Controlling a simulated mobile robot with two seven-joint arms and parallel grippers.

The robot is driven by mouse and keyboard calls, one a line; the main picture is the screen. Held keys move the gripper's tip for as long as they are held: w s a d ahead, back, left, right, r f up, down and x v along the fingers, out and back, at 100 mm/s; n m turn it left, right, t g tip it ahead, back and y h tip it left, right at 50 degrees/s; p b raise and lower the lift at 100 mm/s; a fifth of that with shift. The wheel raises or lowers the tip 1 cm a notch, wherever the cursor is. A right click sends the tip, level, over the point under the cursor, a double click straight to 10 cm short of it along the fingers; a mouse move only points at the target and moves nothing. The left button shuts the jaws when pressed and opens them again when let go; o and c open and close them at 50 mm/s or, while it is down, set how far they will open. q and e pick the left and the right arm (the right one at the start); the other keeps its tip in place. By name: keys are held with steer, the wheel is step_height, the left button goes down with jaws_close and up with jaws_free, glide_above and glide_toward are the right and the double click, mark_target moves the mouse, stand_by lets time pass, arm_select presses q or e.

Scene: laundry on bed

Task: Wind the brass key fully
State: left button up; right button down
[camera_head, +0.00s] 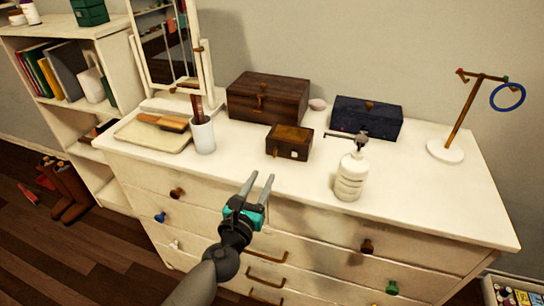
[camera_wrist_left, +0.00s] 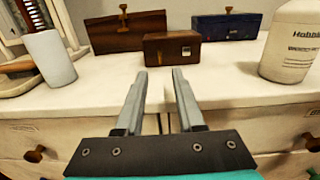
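I cannot clearly make out a brass key. A small wooden box (camera_head: 289,142) sits mid-dresser with a small pale square (camera_head: 293,154) on its front. A larger dark wooden box (camera_head: 250,104) behind it carries a brass-coloured fitting (camera_head: 262,88), also seen in the left wrist view (camera_wrist_left: 123,9). A dark blue box (camera_head: 385,122) to the right has a small brass-coloured fitting (camera_head: 369,105) on top. My left gripper (camera_head: 262,181) is open and empty in front of the dresser's front edge, pointing towards the small wooden box (camera_wrist_left: 162,48). My right gripper is not in view.
A white pump bottle (camera_head: 350,181) stands right of the small box. A white cup (camera_head: 203,137), a tray (camera_head: 180,143) and a mirror (camera_head: 160,50) are on the left. A hook stand (camera_head: 452,145) holds a blue ring (camera_head: 509,108). The dresser's front top (camera_head: 260,168) is clear.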

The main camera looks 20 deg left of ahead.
mark_target(272, 168)
arm_select(q)
steer(key=w+b, duration=0.1)
steer(key=w, duration=0.8)
steer(key=shift+w+d, duration=0.1)
jaws_close()
stand_by(0.4)
